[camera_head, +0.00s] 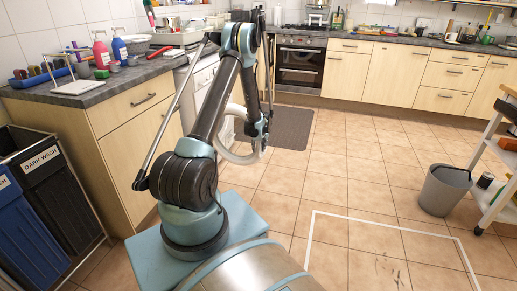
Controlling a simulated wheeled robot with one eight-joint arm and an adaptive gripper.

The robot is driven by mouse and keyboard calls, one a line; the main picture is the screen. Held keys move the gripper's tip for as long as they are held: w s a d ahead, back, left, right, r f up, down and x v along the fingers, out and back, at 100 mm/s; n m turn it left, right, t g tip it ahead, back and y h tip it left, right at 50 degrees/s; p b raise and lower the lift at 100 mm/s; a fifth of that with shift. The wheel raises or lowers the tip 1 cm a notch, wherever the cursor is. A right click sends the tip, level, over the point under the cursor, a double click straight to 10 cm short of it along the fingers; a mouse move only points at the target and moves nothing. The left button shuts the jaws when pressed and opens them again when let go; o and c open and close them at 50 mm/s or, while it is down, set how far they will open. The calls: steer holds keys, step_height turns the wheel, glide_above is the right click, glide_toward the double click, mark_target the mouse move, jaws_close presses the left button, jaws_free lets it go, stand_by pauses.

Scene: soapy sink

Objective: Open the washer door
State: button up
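The washer (205,77) is a white front-loading machine under the left counter, mostly hidden behind my arm. A pale grey-white ring (240,157), which looks like its round door, stands out from the machine's front over the floor. The door appears swung open, though my arm hides its hinge and part of the ring. My gripper (261,141) is dark and points down at the ring's right edge. It overlaps the ring there. I cannot tell whether its fingers touch or grip the ring.
Wooden cabinets (137,105) and laundry bins (52,182) stand at left. A dark mat (285,128) lies before the oven (300,66). A grey bucket (440,190) and white shelf cart stand at right. The middle tiled floor is clear.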

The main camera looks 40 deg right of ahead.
steer(key=shift+s, duration=0.1)
steer(key=shift+r, duration=0.1)
steer(key=v, duration=1.1)
steer(key=shift+r, duration=0.35)
